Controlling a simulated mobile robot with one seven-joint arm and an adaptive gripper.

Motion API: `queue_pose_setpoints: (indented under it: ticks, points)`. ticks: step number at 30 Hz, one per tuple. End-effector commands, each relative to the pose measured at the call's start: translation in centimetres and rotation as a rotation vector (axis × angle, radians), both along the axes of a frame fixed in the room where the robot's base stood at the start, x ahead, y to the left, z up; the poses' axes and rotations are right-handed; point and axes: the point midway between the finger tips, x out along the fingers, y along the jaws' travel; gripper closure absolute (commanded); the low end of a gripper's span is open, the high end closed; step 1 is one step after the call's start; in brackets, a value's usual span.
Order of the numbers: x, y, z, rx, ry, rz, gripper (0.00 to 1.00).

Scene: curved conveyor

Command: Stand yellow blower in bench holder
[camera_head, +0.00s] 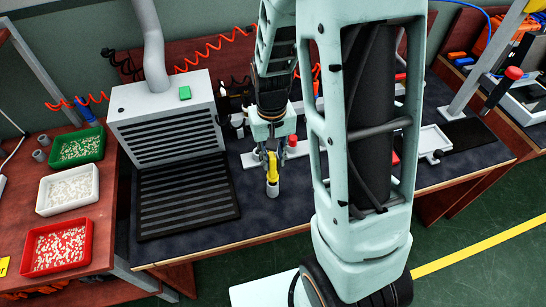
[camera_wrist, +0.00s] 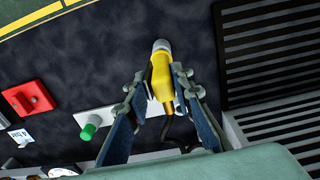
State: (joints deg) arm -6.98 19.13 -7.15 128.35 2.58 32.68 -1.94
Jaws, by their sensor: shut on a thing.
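The yellow blower (camera_head: 272,166) is in my gripper (camera_head: 272,152), above the dark bench mat, with its grey end (camera_head: 272,189) pointing down. In the wrist view the yellow blower (camera_wrist: 162,76) lies between the two fingers of my gripper (camera_wrist: 164,82), which is shut on it. A dark hose or cord runs from its rear back between the fingers. A pale plate (camera_wrist: 120,114) with a green knob lies behind the gripper; it may be the bench holder, but I cannot tell. Whether the blower's grey end touches the mat is unclear.
A grey fume box (camera_head: 165,115) with a black slatted grille (camera_head: 185,195) stands left of the gripper. Green, white and red trays (camera_head: 58,248) sit on the left table. A red block (camera_wrist: 28,98) shows in the wrist view. The front mat is clear.

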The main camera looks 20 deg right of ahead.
Motion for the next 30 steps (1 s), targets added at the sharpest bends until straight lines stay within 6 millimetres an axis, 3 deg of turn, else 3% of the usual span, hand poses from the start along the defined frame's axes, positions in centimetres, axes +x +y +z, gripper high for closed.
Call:
queue_pose_setpoints:
  ticks: [30]
  points:
    - [0.0, 0.0, -2.7, 0.0, 0.0, 0.0, 0.95]
